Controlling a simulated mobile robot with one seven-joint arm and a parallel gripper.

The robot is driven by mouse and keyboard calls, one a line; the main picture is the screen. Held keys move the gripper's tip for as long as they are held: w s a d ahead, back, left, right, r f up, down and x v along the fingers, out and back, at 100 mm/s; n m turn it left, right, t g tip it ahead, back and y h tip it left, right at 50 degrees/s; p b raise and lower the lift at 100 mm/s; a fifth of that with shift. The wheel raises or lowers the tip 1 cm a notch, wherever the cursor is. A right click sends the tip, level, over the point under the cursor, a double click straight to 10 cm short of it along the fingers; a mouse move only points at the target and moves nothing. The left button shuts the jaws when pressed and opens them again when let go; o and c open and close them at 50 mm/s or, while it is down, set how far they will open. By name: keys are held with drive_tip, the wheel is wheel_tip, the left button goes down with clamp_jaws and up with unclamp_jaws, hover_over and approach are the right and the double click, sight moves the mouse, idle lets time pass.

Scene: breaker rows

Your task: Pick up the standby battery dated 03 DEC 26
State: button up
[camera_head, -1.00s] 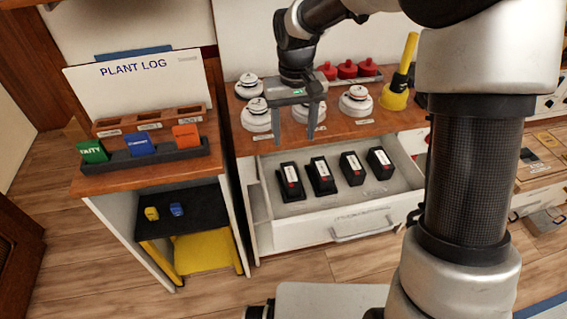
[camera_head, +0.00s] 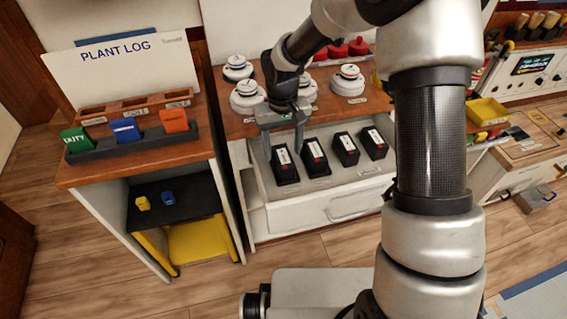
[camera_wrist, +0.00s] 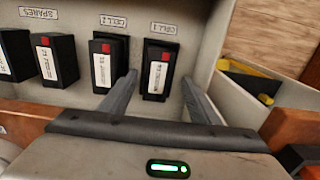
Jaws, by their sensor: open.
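Several black batteries with white labels and red marks stand in a row in the open drawer (camera_head: 330,190). In the head view they are the leftmost (camera_head: 284,168), the second (camera_head: 314,160), the third (camera_head: 345,150) and the rightmost (camera_head: 374,144). In the wrist view the order is reversed; the battery by the CELL 1 tag (camera_wrist: 158,72) lies between my fingertips in the picture. The CELL 2 battery (camera_wrist: 109,64) is beside it. The label dates are too small to read. My gripper (camera_head: 283,152) is open and empty above the leftmost battery, apparently not touching it.
Round white detectors (camera_head: 347,82) stand on the counter behind the drawer. A cabinet (camera_head: 150,170) with a PLANT LOG board (camera_head: 130,55) stands at the left. A SPARES tag (camera_wrist: 39,13) shows in the drawer. Clear floor lies in front.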

sight(283, 156)
drive_tip(key=f, duration=0.3)
drive_tip(key=f+b, duration=0.1)
drive_tip(key=f, duration=0.1)
drive_tip(key=shift+w+d, duration=0.1)
drive_tip(key=shift+w, duration=0.2)
drive_tip(key=shift+r, duration=0.1)
clamp_jaws()
